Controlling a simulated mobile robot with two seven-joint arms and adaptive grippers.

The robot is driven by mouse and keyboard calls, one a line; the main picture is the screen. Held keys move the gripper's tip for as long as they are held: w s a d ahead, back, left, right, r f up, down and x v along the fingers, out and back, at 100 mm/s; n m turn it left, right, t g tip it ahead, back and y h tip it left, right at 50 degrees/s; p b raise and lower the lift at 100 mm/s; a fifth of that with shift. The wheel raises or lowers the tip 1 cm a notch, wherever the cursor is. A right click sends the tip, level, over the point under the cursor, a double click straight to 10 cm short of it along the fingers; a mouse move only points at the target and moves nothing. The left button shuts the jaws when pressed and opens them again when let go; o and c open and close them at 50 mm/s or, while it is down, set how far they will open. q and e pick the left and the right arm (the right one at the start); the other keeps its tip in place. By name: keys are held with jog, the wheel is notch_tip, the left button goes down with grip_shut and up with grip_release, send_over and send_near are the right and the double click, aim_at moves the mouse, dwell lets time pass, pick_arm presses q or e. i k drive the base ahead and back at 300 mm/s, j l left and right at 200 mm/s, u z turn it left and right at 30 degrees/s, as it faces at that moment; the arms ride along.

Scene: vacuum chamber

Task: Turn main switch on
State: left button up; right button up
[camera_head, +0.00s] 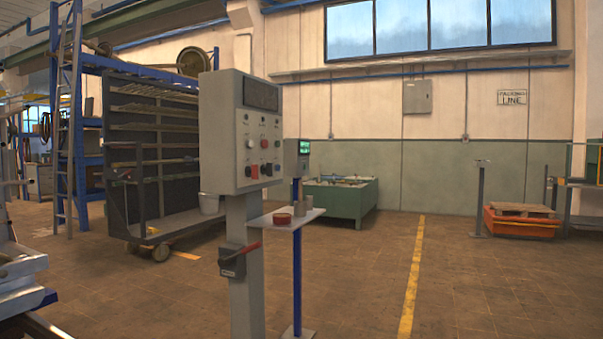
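A grey control box (240,132) stands on a grey post near the picture's centre left. Its front has a dark display (261,95) and several small knobs and buttons. The lever slants up slightly to the right. No label is readable, so I cannot tell its on or off position. Neither of my grippers is in view.
A dark rack (155,150) stands behind to the left. The floor (500,290) to the right is clear, with a yellow line (411,280).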

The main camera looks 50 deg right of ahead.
aim_at(253, 171)
jog(key=z, duration=1.4)
jog(key=i+l, duration=0.2)
jog(key=l, duration=0.2)
jog(key=i+l+z, duration=0.15)
jog(key=l, duration=0.25)
jog(key=i+l, duration=0.3)
jog(key=l+z, duration=0.05)
